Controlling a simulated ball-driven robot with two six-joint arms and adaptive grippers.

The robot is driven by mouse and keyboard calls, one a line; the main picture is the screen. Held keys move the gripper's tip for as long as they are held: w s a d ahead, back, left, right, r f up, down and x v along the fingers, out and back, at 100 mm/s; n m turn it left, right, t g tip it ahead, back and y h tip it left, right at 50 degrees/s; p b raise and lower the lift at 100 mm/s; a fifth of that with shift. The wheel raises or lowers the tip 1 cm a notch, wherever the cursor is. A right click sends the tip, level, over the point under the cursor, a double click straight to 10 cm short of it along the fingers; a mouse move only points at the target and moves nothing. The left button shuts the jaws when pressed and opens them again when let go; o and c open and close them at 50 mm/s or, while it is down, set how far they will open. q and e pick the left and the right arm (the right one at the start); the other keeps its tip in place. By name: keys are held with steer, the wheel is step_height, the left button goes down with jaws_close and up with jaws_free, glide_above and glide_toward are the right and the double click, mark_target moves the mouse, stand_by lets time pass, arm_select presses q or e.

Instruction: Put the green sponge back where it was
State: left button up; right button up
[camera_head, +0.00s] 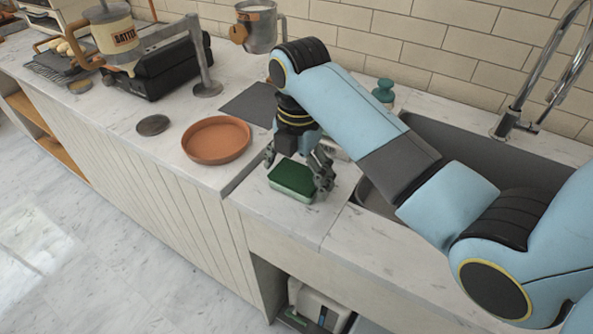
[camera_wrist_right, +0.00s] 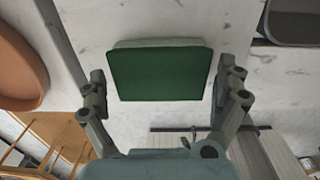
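The green sponge (camera_head: 293,178) lies flat on the light marble counter, left of the sink, dark green side up over a paler layer. My right gripper (camera_head: 297,173) is just above it, pointing down, with fingers spread to either side. In the right wrist view the sponge (camera_wrist_right: 161,74) sits between the two open fingers (camera_wrist_right: 163,88), with a gap visible on each side. My left gripper is not in view.
A terracotta dish (camera_head: 216,140) is left of the sponge, with a dark round disc (camera_head: 153,125) beyond it. A grey mat (camera_head: 252,105) lies behind. The sink (camera_head: 455,150) and faucet (camera_head: 512,122) are right. A teal bottle (camera_head: 383,91) stands near the wall.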

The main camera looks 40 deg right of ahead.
mark_target(297, 174)
steer(key=shift+r, duration=0.1)
step_height(297, 174, up, 6)
steer(key=shift+f, duration=0.1)
step_height(297, 174, up, 6)
steer(key=p, duration=0.4)
steer(key=shift+s, duration=0.15)
